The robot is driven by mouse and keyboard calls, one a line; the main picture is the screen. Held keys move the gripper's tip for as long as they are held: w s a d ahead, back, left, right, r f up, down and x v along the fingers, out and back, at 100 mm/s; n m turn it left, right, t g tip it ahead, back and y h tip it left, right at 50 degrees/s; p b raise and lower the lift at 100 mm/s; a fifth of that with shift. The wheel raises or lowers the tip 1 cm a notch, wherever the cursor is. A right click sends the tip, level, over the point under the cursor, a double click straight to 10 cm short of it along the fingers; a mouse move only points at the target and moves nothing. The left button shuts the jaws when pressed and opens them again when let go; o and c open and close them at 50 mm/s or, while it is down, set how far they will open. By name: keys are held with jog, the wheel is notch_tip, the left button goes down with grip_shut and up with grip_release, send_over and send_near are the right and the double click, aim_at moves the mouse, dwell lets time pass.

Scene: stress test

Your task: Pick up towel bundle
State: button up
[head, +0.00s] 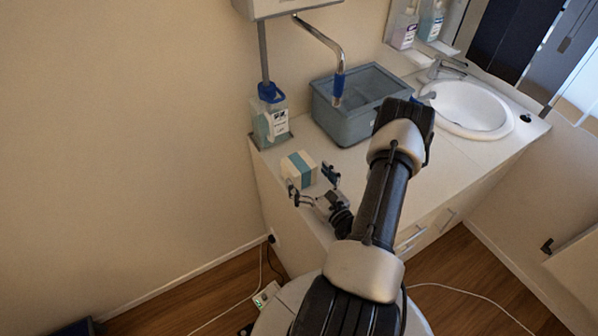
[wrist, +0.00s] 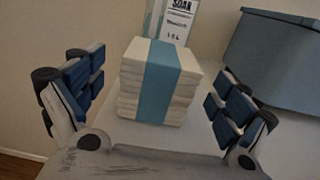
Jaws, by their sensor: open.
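The towel bundle (head: 299,168) is a stack of folded white towels with a blue band around it. It sits near the left end of the white counter. In the wrist view the bundle (wrist: 160,82) stands upright, centred between the fingers and a little beyond them. My gripper (head: 314,184) is open, close to the bundle on its near side. In the wrist view my gripper (wrist: 158,98) has its blue-padded fingers spread wide, one on each side, with gaps to the bundle. Nothing is held.
A soap bottle (head: 270,118) stands behind the bundle; its label shows in the wrist view (wrist: 177,18). A grey-blue bin (head: 345,125) stands to the right, behind the bundle. A white sink (head: 470,105) lies farther right. The wall is close on the left.

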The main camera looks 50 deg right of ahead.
aim_at(299, 167)
jog(key=b+x, duration=0.1)
jog(key=x, duration=0.4)
jog(key=shift+w+f, duration=0.1)
jog(key=shift+f, duration=0.1)
jog(key=c, duration=1.2)
jog(key=shift+r, duration=0.1)
